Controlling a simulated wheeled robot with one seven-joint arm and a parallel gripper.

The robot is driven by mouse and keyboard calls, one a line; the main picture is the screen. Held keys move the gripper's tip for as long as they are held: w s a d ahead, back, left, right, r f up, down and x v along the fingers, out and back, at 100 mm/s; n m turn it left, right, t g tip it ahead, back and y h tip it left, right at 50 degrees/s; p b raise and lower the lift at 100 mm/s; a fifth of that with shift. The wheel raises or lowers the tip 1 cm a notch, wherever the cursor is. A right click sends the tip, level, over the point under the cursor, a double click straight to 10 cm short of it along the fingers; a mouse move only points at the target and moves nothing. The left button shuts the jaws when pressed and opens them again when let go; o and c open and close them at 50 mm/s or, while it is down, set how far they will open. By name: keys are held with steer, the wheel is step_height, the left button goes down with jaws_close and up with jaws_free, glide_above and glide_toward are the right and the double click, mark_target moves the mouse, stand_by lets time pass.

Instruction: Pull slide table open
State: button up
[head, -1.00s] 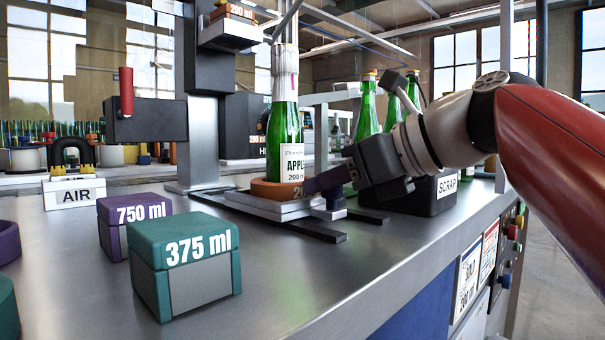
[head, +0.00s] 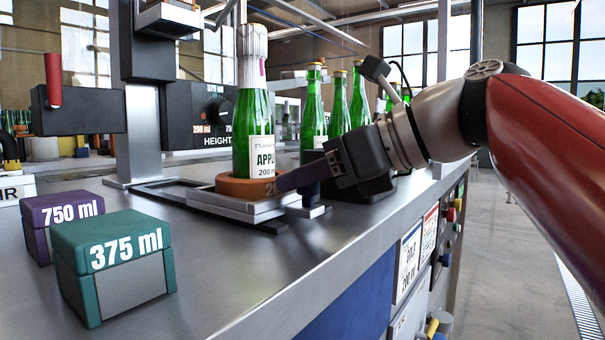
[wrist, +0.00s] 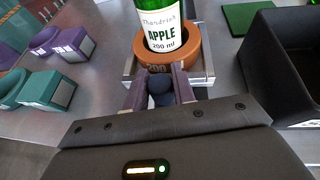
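The slide table (head: 235,207) is a pale metal plate on black rails (head: 160,186). A brown ring marked 200 (head: 235,188) sits on it, with a green bottle labelled APPLE (head: 262,125) upright in the ring. The ring and bottle also show in the wrist view (wrist: 160,25). A dark blue knob (wrist: 160,88) is at the plate's front. My gripper (wrist: 159,90) has its purple fingers on both sides of the knob, shut on it. In the head view my gripper (head: 292,183) partly hides the ring's front and the knob.
A teal 375 ml block (head: 115,262) and a purple 750 ml block (head: 62,215) stand at the left. A black bin (wrist: 290,65) is to the right of the table. Several green bottles stand behind. The bench front edge is close below my gripper.

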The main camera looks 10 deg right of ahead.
steer(key=o, duration=0.4)
steer(key=p+v, duration=0.1)
steer(key=v, duration=0.6)
steer(key=shift+s+d+r+p, duration=0.15)
steer(key=shift+d+r+p, duration=0.05)
steer(key=shift+p, duration=0.2)
steer(key=shift+d, duration=0.1)
steer(key=shift+s, duration=0.1)
